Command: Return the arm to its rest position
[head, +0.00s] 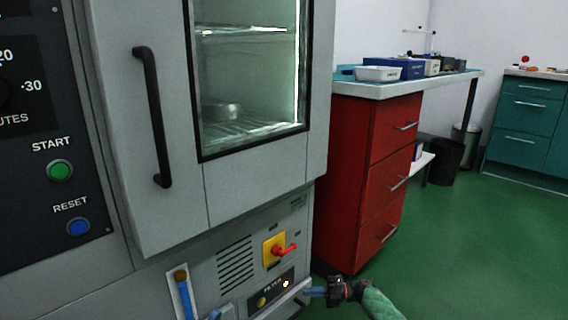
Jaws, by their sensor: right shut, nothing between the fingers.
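My right gripper (312,292) is low in the head view, in front of the lower right part of the grey oven cabinet (232,212). Its dark wrist and green arm link come in from the bottom right. The fingers are small here and look shut, with nothing seen held in them. They overlap the cabinet's lower right edge in the picture; I cannot tell if they touch it. My left gripper is not in view.
The cabinet's closed door has a black handle (153,117). A green START button (60,170) and blue RESET button (78,227) are at left; a red-yellow switch (276,249) is below the door. A red drawer unit (372,190) stands behind; green floor (470,250) is clear at right.

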